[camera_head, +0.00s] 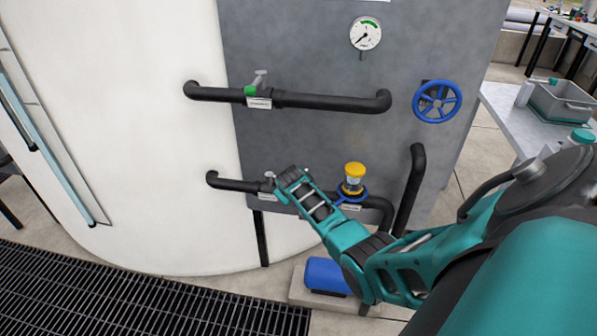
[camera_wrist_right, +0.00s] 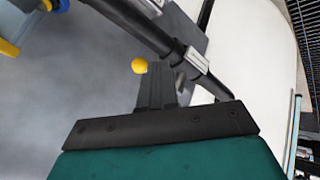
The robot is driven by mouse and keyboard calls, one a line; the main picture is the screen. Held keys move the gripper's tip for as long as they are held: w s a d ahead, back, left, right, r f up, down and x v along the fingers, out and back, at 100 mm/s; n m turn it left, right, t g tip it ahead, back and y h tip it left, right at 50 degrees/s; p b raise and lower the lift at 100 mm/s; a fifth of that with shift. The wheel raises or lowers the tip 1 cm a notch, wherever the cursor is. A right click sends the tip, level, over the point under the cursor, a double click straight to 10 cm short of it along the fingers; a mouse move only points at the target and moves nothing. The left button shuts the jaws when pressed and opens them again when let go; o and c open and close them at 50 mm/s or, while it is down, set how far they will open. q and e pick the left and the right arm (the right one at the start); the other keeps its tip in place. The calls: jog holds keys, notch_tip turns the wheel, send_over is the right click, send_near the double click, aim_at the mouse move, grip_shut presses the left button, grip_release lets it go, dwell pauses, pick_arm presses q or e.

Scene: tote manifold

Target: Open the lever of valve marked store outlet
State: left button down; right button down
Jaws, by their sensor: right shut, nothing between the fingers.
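Two valves sit on black pipes in front of the grey panel. The upper valve (camera_head: 252,88) has a grey lever standing up, a green part and a white label (camera_head: 259,103). The lower valve (camera_head: 268,182) has a grey top and a white label (camera_head: 267,197). I cannot read either label. My right gripper (camera_head: 282,178) is shut and empty, just right of the lower valve, partly covering its pipe. In the right wrist view, the shut fingers (camera_wrist_right: 156,75) are close to a small yellow ball (camera_wrist_right: 139,66) and the labelled pipe (camera_wrist_right: 195,58); contact is unclear. My left gripper is out of view.
A yellow-topped fitting (camera_head: 354,172) with a blue ring stands right of my right gripper. A blue handwheel (camera_head: 437,101) and a gauge (camera_head: 366,33) are on the panel. A blue motor-like block (camera_head: 328,275) is below. A white tank (camera_head: 120,130) fills the left.

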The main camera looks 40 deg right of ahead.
jog(key=shift+s+a+r, duration=0.25)
jog(key=shift+s+r, duration=0.65)
jog(key=shift+r, duration=0.15)
jog(key=shift+s+a+r, duration=0.25)
jog(key=shift+s+r, duration=0.6)
jog(key=shift+r, duration=0.2)
jog(key=s+a+f+n+t+y, duration=0.1)
jog(key=s+a+t+y, duration=0.1)
jog(key=s+a, duration=0.8)
jog(key=s+a+f+n+t+y, duration=0.1)
jog(key=s+a+y, duration=0.4)
jog(key=s+a, duration=0.5)
jog(key=a+f+t, duration=0.1)
jog(key=a+t, duration=0.1)
jog(key=a, duration=0.6)
jog(key=shift+s+n, duration=0.3)
jog(key=shift+s, duration=0.1)
